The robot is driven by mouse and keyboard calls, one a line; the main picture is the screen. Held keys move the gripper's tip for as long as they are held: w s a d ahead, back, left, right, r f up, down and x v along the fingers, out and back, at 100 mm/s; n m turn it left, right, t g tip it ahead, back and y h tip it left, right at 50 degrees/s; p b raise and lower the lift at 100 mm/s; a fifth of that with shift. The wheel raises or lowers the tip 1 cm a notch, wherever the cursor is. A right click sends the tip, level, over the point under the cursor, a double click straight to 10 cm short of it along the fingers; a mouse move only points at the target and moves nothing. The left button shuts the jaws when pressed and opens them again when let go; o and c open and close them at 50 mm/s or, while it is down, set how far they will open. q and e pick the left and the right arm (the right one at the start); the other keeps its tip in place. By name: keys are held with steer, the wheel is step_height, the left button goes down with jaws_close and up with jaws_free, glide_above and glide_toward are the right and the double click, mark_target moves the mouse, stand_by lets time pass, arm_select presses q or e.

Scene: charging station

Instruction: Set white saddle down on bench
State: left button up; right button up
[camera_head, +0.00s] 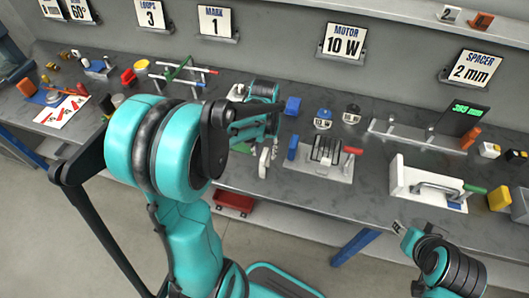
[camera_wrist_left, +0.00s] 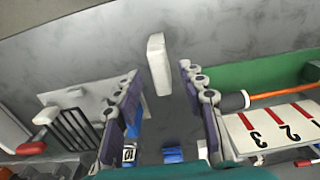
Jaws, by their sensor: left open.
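The white saddle (camera_wrist_left: 158,62) is a small pale block seen in the left wrist view. It lies between the open fingertips of my left gripper, with a gap on each side, against the grey bench (camera_wrist_left: 225,40). In the head view the saddle (camera_head: 264,163) shows near the bench's front edge, just below my left gripper (camera_head: 264,138). I cannot tell whether it rests fully on the bench. My right gripper (camera_head: 403,230) is at the lower right, in front of the bench, too small to read.
A slotted fixture (camera_head: 325,158) with a red handle and a blue block (camera_head: 292,106) stand right of my left gripper. A white fixture (camera_head: 425,180) with a green-ended handle is farther right. A red bin (camera_head: 235,203) sits below the bench.

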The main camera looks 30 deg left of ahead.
arm_select(q)
step_height(320, 180, up, 9)
steer(key=p, duration=0.3)
steer(key=s+d+r+m+t, duration=0.2)
steer(key=s+d+r+t, duration=0.2)
steer(key=s+d+t, duration=0.3)
steer(key=shift+s+d+m, duration=0.3)
steer(key=shift+s+d, duration=1)
steer(key=shift+d, duration=0.15)
steer(key=shift+r, duration=0.1)
